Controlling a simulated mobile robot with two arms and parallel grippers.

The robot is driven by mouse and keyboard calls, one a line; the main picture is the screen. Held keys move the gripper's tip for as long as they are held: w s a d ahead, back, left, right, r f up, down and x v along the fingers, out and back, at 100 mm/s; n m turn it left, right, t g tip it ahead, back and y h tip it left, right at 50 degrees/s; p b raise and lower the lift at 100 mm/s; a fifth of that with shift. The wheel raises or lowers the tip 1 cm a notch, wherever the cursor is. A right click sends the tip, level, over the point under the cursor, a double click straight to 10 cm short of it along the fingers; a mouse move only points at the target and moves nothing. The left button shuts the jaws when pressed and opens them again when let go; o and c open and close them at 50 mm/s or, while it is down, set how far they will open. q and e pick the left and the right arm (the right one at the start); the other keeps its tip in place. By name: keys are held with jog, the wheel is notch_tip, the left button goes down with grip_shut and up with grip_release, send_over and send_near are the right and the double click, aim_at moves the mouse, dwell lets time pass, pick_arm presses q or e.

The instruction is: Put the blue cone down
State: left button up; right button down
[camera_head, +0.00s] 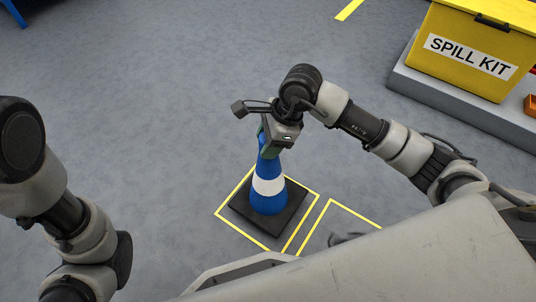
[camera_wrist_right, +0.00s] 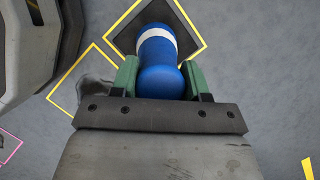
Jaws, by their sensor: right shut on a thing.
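The blue cone (camera_head: 269,195) has a white band and a black square base. In the head view it stands upright inside a yellow square outline on the floor (camera_head: 225,228), and its base appears to be on or very near the floor. My right gripper (camera_head: 268,138) is above it, shut on the cone's top. In the right wrist view the green fingers of the right gripper (camera_wrist_right: 160,82) clasp the blue cone (camera_wrist_right: 158,62) from both sides. My left arm shows at the left of the head view, but its gripper is out of view.
A second yellow outline (camera_head: 322,213) lies to the right of the cone, with a dark shadow inside. A yellow spill kit box (camera_head: 465,50) stands on a grey platform (camera_head: 425,91) at the upper right. The floor left of the cone is clear.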

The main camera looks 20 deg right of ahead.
aim_at(268, 174)
notch_tip(268, 174, down, 4)
jog(key=b, duration=0.3)
jog(key=shift+f, duration=0.1)
jog(key=shift+r, duration=0.2)
jog(key=shift+f, duration=0.2)
jog(key=c, duration=0.5)
grip_release()
jog(key=shift+c, duration=0.2)
